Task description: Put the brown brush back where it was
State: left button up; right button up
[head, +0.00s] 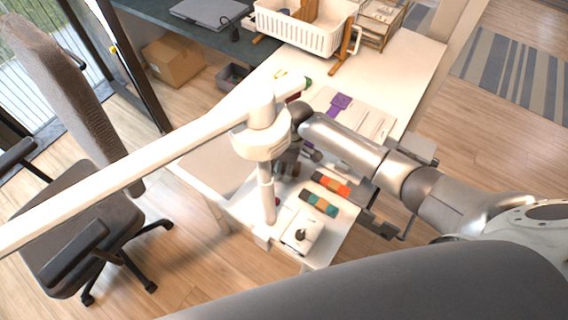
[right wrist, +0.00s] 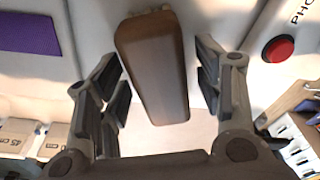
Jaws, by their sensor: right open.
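The brown brush (right wrist: 152,65) shows in the right wrist view as a long brown block with rounded edges, pale at its far end. My right gripper (right wrist: 160,100) is open, with one dark finger on each side of the brush and a visible gap on both sides. In the head view my right gripper (head: 289,160) is over the white table, partly behind the white lamp. I cannot make out the brush in the head view. My left gripper is not in view.
The white lamp (head: 266,140) and its long arm cross the table (head: 405,62). A purple pad (right wrist: 25,33) and a red button (right wrist: 278,48) lie either side of the brush. Colored swatch strips (head: 319,203) are near the front. A white basket (head: 300,32) stands at the back.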

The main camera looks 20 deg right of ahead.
notch_tip(320, 180, up, 12)
jog(key=d, duration=0.1)
jog(key=shift+s+d+b, duration=0.25)
jog(key=shift+s+b, duration=0.2)
dwell(0.5)
